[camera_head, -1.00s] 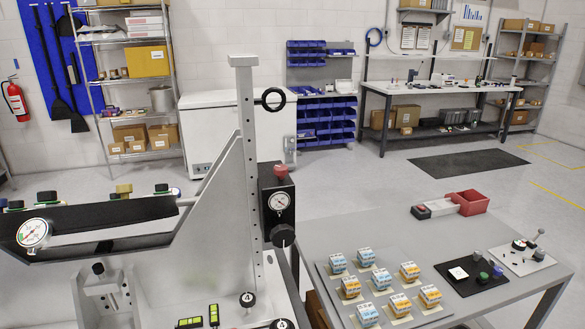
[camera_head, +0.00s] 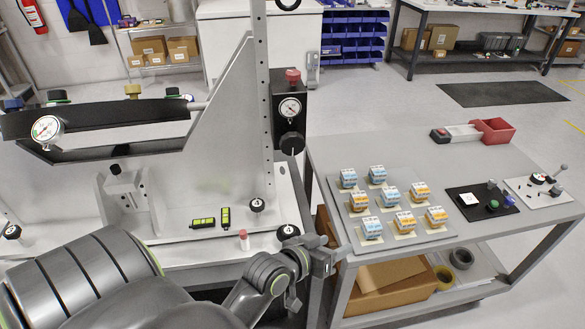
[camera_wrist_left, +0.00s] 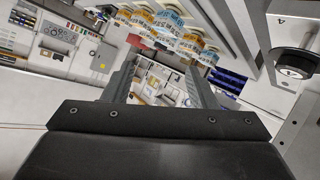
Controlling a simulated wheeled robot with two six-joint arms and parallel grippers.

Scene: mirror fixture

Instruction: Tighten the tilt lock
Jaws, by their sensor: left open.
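The grey fixture (camera_head: 225,120) stands at the left in the head view. Its black box (camera_head: 288,105) carries a red-topped knob (camera_head: 292,76), a round gauge (camera_head: 290,107) and a black knob (camera_head: 290,142). Two black knobs sit on its base, one behind (camera_head: 257,205) and one at the front (camera_head: 288,232). I cannot tell which part is the tilt lock. My left gripper (camera_head: 338,256) is beside the base's right edge, near the front knob. In the left wrist view its fingers (camera_wrist_left: 160,78) are apart and empty, and a dark knob (camera_wrist_left: 295,62) shows at right.
A grey table (camera_head: 420,160) at right holds a tray (camera_head: 346,215) of several small blocks, a black plate (camera_head: 470,208), a lever plate (camera_head: 540,190) and a red bin (camera_head: 494,131). Below are a cardboard box (camera_head: 395,285) and tape rolls (camera_head: 461,257).

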